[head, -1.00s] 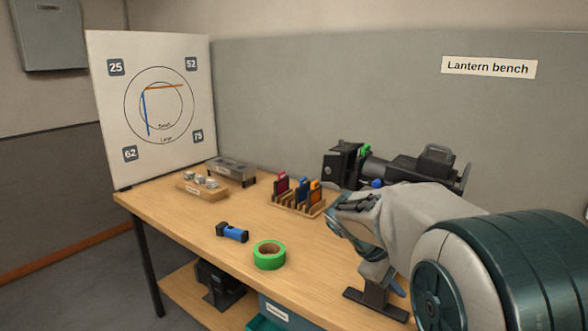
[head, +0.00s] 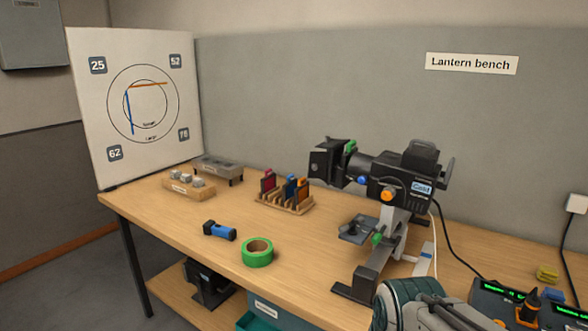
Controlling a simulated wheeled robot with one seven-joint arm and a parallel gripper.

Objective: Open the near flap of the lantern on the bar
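The black lantern (head: 385,175) is mounted on a stand on the bench, with its front end pointing left. The dark square flap part (head: 327,160) is at its front end. I cannot tell which flap is the near one or how far it is open. My arm shows at the bottom edge, right of the middle, low in front of the lantern. My gripper is not visible.
A target board (head: 142,70) stands at the left end. Cables and consoles (head: 499,296) are at the right.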

